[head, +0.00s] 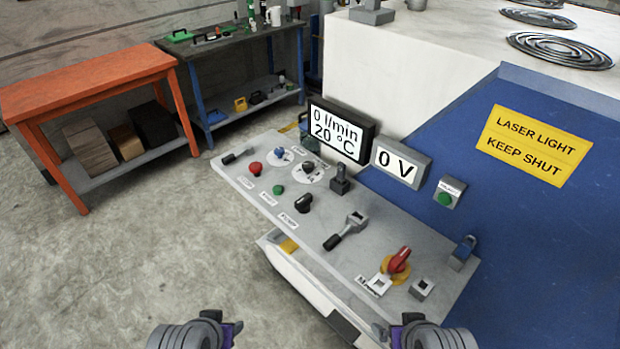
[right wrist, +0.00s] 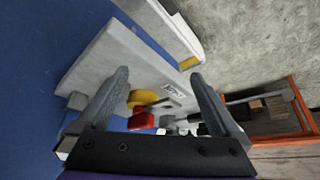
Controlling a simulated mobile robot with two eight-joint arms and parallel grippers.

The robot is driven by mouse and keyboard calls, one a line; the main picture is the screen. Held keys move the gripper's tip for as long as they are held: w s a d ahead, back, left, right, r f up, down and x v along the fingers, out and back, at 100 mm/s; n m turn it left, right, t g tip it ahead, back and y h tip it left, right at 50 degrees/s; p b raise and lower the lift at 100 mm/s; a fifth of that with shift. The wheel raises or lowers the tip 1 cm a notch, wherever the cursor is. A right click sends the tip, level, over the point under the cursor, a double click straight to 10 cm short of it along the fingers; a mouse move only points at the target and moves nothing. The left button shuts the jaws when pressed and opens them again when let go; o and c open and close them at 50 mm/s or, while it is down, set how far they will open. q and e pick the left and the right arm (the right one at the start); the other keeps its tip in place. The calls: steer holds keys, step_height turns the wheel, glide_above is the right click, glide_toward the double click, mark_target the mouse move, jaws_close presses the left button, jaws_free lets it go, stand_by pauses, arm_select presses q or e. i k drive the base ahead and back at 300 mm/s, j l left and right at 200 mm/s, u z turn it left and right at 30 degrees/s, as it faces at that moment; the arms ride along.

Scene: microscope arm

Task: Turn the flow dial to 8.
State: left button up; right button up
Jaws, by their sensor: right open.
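The grey control panel (head: 345,240) holds two dials on round white scales: a blue-knobbed dial (head: 280,153) and a dark-knobbed dial (head: 308,167). Their labels are too small to read, so I cannot tell which is the flow dial. The display (head: 341,132) behind them reads 0 l/min and 20 °C. My left gripper (head: 230,334) is low in the head view, in front of the panel and away from the dials. My right gripper (head: 393,334) is at the bottom edge, near the panel's right end. In the right wrist view it is open and empty (right wrist: 158,76).
The panel also carries a red rotary switch (head: 398,261) on a yellow plate, a lever (head: 345,232), a black knob (head: 303,203), red (head: 255,168) and green (head: 278,190) buttons. Floor at left is clear.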

mark_target(307, 165)
steer(key=i+j, duration=0.2)
steer(key=j, duration=0.2)
steer(key=i+j+u, duration=0.1)
steer(key=i+j, duration=0.15)
steer(key=j, duration=0.2)
steer(key=i+j, duration=0.4)
steer(key=i, duration=0.25)
steer(key=k+u, duration=0.05)
